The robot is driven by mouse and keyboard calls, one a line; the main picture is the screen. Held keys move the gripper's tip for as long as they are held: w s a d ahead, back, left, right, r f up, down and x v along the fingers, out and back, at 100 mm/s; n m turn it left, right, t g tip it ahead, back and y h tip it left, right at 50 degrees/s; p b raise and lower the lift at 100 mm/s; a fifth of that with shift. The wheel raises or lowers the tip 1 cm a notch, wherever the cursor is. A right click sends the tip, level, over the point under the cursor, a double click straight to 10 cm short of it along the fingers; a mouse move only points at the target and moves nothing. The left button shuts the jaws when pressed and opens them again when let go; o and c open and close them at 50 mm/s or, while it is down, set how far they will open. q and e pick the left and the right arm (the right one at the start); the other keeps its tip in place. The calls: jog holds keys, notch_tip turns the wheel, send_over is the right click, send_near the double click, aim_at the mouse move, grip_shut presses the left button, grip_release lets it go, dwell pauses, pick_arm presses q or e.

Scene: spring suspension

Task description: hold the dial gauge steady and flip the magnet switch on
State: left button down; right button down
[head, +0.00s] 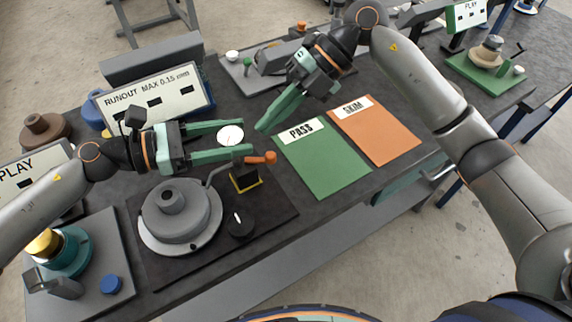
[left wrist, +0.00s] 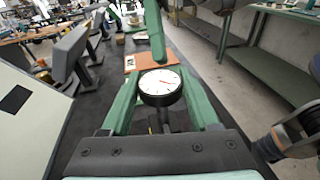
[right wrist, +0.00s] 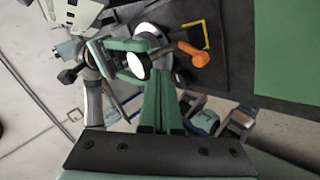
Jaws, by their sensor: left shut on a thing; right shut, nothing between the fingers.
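The dial gauge (head: 231,135) has a round white face and a dark body. My left gripper (head: 247,138) is shut on it, with a green finger on either side. It also shows in the left wrist view (left wrist: 160,84) and in the right wrist view (right wrist: 137,66). Below it stands the dark magnet base (head: 245,180) with a yellow edge. The orange switch lever (head: 264,158) sticks out to the right at its top and shows in the right wrist view (right wrist: 192,53). My right gripper (head: 262,126) is shut and empty, beyond the lever and apart from it.
A grey hub on a round plate (head: 180,215) and a black knob (head: 240,223) stand close to the magnet base. A green PASS mat (head: 325,165) and an orange SKIM mat (head: 378,135) lie to the right. A runout sign (head: 155,100) stands behind my left gripper.

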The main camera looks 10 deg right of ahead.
jog(key=s+d+f+t+y, duration=0.1)
jog(key=s+d+f+y, duration=0.2)
jog(key=s+d+f+t+y, duration=0.1)
jog(key=s+d+f+y, duration=0.1)
jog(key=f+y, duration=0.1)
jog(key=shift+s+d+f+m+t, duration=0.2)
jog(key=shift+s+d+m+t, duration=0.1)
jog(key=shift+s+d, duration=0.1)
jog(key=s+d+t, duration=0.1)
jog(key=s+d+f+m+t+y, duration=0.1)
jog(key=s, duration=0.1)
jog(key=s+d+t, duration=0.1)
jog(key=d, duration=0.1)
jog(key=shift+s+f+m+t, duration=0.3)
jog(key=shift+f, duration=0.1)
jog(key=shift+s+d+f+t, duration=0.1)
jog(key=shift+s+d+t, duration=0.4)
jog(key=shift+d, duration=0.1)
send_near(260, 158)
jog(key=shift+y, duration=0.3)
jog(key=s+a, duration=0.5)
jog(key=shift+r, duration=0.3)
jog(key=w, duration=0.3)
jog(key=shift+a+f, duration=0.15)
jog(key=shift+a, duration=0.05)
jog(key=shift+w+d, duration=0.1)
jog(key=shift+w, duration=0.5)
